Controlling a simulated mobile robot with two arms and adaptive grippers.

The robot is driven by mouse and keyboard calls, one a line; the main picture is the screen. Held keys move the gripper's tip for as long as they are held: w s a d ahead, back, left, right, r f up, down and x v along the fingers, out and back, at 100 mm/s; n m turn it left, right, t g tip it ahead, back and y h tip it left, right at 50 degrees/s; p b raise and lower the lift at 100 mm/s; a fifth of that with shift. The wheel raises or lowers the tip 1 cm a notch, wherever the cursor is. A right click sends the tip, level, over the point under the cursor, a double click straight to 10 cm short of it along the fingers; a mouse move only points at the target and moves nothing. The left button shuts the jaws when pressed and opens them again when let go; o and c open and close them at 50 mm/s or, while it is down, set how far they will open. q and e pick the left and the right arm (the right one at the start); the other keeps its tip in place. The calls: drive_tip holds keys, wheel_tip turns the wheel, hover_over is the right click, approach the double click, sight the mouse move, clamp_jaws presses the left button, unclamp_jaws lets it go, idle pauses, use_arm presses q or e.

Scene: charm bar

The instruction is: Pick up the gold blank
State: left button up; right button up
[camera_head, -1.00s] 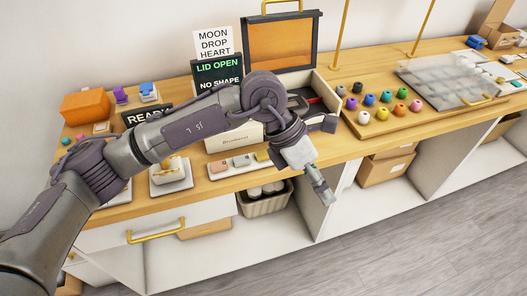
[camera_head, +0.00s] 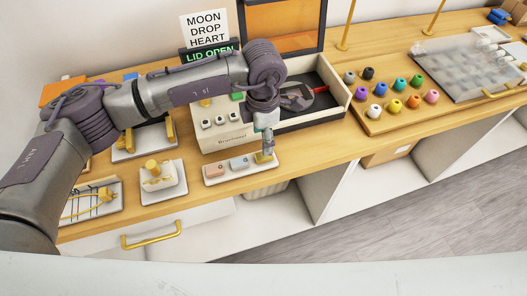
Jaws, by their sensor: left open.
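A small white tray (camera_head: 240,171) near the front edge of the counter holds a row of small blanks. The copper-coloured blank (camera_head: 217,169) is at the left and the silver blank (camera_head: 239,163) in the middle. The gold blank (camera_head: 261,158) is at the right end, partly covered by my gripper. My left gripper (camera_head: 266,151) points down right over the gold blank; its fingers are small and seen from the side, and whether they touch the blank cannot be told. It is open. My right gripper is out of view.
Behind the tray stands a cream machine (camera_head: 230,139) with an open orange lid (camera_head: 283,28). A wooden rack of coloured beads (camera_head: 404,112) is at the right. A gold-topped stand (camera_head: 158,178) is left of the tray. Counter between tray and rack is clear.

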sight(259, 156)
use_arm(q)
wheel_tip(259, 156, down, 3)
drive_tip(key=shift+s+d+p, duration=0.1)
drive_tip(key=shift+p, duration=0.95)
wheel_tip(259, 156, down, 3)
drive_tip(key=shift+s+r+p, duration=0.1)
drive_tip(key=shift+r+p, duration=0.1)
drive_tip(key=shift+p, duration=0.25)
drive_tip(key=shift+f, duration=0.5)
drive_tip(key=c, duration=0.8)
clamp_jaws()
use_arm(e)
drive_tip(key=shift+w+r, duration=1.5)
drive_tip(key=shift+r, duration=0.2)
